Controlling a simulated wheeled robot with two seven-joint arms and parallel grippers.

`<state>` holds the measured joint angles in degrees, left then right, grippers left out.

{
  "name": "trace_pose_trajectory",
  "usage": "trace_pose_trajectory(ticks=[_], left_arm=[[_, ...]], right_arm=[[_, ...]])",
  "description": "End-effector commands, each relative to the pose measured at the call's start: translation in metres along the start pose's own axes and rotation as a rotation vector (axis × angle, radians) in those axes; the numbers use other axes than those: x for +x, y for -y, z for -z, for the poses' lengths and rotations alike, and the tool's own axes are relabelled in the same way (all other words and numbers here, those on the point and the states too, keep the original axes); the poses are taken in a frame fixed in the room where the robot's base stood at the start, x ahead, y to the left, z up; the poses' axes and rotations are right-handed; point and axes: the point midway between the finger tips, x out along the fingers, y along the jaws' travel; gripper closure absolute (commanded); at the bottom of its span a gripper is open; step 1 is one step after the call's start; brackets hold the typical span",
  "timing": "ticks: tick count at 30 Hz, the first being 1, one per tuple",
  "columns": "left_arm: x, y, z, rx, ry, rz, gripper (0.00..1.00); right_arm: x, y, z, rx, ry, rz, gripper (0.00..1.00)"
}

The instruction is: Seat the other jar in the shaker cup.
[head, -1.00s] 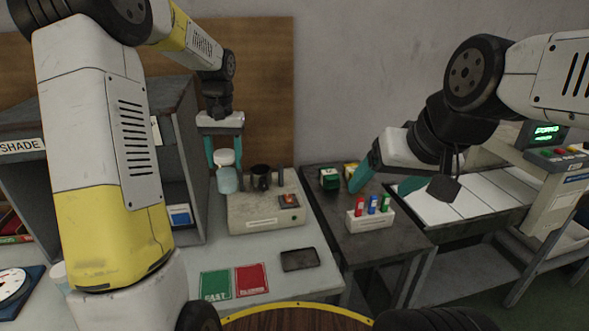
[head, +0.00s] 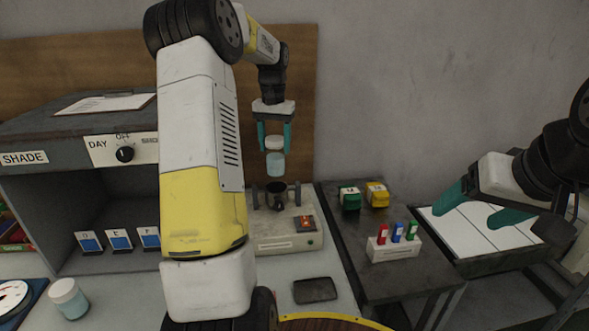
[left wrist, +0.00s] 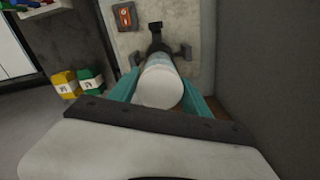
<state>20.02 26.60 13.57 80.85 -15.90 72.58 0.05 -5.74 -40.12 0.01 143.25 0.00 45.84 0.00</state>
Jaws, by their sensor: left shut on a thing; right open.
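My left gripper (head: 275,143) is shut on a jar (head: 275,165) with a white lid and pale blue contents. It holds the jar upright, above the dark shaker cup (head: 276,196) on the shaker, with a gap between them. In the left wrist view the jar's white lid (left wrist: 158,88) sits between the teal fingers and hides most of the cup (left wrist: 157,45). A second, similar jar (head: 69,298) stands on the table at the left. My right gripper (head: 468,212) is open and empty, over the white panels at the right.
The shaker base (head: 275,239) has a lit orange switch (head: 305,224) and posts beside the cup. A dark flat tray (head: 315,290) lies in front. A grey cabinet (head: 100,205) is left.

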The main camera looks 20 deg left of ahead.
Motion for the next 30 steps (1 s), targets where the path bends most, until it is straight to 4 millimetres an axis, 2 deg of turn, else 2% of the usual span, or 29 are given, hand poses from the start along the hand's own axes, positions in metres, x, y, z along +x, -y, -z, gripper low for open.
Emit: trace_pose_trajectory(ticks=[1,3,11,18,30], left_arm=[[0.013,0.0,-0.001,-0.001,0.004,-0.001,1.0],[0.026,0.0,-0.001,0.0,0.003,-0.001,1.0],[0.052,0.0,0.0,0.0,0.002,0.0,1.0],[0.087,0.0,0.0,-0.001,0.001,-0.001,1.0],[0.092,-0.001,0.0,0.0,-0.001,0.0,1.0]], right_arm=[[0.0,0.0,0.0,0.0,0.0,0.0,0.24],[0.0,0.0,0.0,0.0,0.0,0.0,0.24],[0.0,0.0,0.0,0.0,0.0,0.0,0.24],[0.0,0.0,0.0,0.0,0.0,0.0,0.24],[0.0,0.0,0.0,0.0,0.0,0.0,0.24]])
